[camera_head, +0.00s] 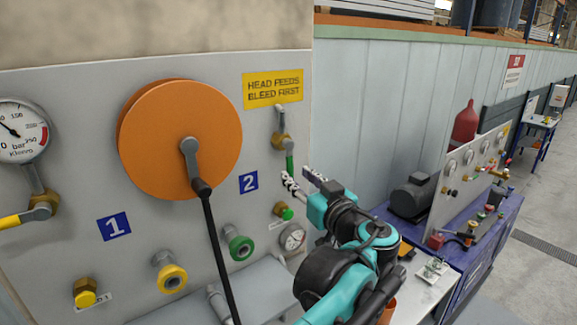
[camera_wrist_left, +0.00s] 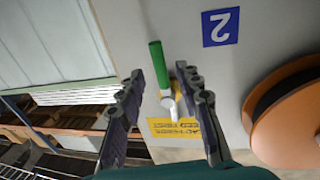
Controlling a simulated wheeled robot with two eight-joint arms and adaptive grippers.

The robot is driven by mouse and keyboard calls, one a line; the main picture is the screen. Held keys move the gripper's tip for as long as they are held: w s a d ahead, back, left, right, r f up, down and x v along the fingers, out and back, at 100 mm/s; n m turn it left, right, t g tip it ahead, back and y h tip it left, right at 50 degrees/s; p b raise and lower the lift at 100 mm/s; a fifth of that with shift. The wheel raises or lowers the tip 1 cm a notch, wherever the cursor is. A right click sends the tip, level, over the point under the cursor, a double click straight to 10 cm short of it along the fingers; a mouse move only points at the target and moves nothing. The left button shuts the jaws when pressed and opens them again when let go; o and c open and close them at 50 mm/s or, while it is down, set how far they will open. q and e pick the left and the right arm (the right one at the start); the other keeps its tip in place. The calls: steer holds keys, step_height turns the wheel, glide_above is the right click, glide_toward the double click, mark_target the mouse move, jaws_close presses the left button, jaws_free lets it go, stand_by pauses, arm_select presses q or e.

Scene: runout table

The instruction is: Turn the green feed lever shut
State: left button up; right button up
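The green feed lever (camera_head: 290,163) hangs straight down from a brass valve (camera_head: 282,142) on the grey panel, beside the blue "2" label. My left gripper (camera_head: 300,178) is close to the lever's lower end in the head view, where the fingertips cover part of that area. In the left wrist view the green lever (camera_wrist_left: 159,64) appears between the two spread fingers of my left gripper (camera_wrist_left: 160,73), with a visible gap on each side. The gripper is open and holds nothing. Whether the lever lies at fingertip depth is hard to tell. My right gripper is not in view.
A yellow lever (camera_head: 12,221) is at the far left. A green-ringed port (camera_head: 240,246) and a small gauge (camera_head: 293,238) sit below. A blue bench (camera_head: 470,265) is at right.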

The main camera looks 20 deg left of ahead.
mark_target(292, 171)
arm_select(q)
steer(key=x, duration=0.5)
steer(key=shift+p, duration=0.4)
steer(key=shift+s+d, duration=0.1)
steer(key=shift+s, duration=0.05)
jaws_close()
